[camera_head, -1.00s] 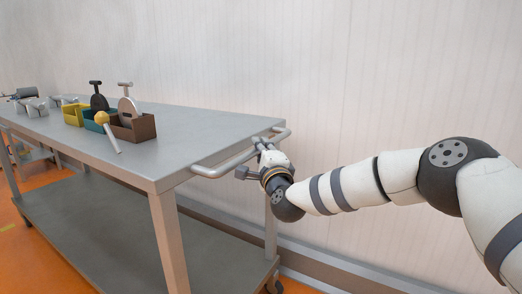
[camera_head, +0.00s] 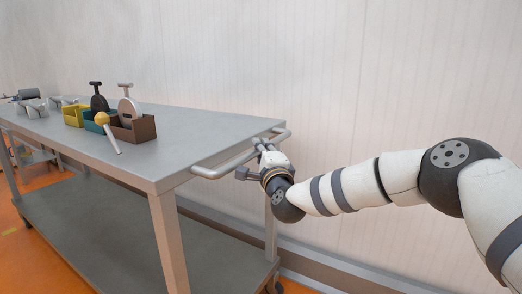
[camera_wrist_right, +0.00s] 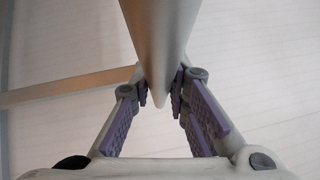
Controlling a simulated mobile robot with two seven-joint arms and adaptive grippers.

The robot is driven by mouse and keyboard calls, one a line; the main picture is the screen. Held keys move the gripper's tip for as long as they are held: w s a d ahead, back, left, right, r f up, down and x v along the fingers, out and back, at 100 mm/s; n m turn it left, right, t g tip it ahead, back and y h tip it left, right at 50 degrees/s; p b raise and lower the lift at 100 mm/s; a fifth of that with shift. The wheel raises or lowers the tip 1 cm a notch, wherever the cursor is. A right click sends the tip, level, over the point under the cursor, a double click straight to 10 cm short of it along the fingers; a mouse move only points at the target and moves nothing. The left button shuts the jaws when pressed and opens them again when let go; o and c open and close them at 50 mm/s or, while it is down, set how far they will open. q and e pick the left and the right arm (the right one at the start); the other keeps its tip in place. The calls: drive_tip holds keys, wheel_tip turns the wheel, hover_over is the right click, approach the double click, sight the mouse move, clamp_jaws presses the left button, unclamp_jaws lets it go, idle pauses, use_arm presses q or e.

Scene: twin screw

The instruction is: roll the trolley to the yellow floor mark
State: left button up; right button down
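The trolley (camera_head: 190,157) is a grey metal cart with a flat top, a lower shelf and a bent tube handle (camera_head: 222,170) at its near right end. My right gripper (camera_head: 265,150) is at this handle. In the right wrist view the handle bar (camera_wrist_right: 160,45) runs between the fingers of my right gripper (camera_wrist_right: 162,85), whose pads close in on it from both sides. A small yellow patch (camera_head: 9,231) shows on the orange floor at the far left edge; I cannot tell how far it extends. My left gripper is out of view.
On the trolley top stand a yellow bin (camera_head: 74,116), a teal bin (camera_head: 92,124) and a brown bin (camera_head: 140,129) with tools. Grey metal parts (camera_head: 32,107) lie farther left. A pale wall (camera_head: 420,80) runs close behind the trolley. Orange floor (camera_head: 35,265) is open at the lower left.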

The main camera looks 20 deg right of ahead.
drive_tip(key=c, duration=1.5)
unclamp_jaws()
drive_tip(key=shift+a+f, duration=0.1)
drive_tip(key=shift+c, duration=0.2)
drive_tip(key=shift+s, duration=0.1)
drive_tip(key=s+a+f, duration=0.1)
drive_tip(key=s, duration=1)
drive_tip(key=shift+s+f, duration=0.3)
drive_tip(key=shift+s, duration=0.05)
drive_tip(key=shift+r, duration=0.15)
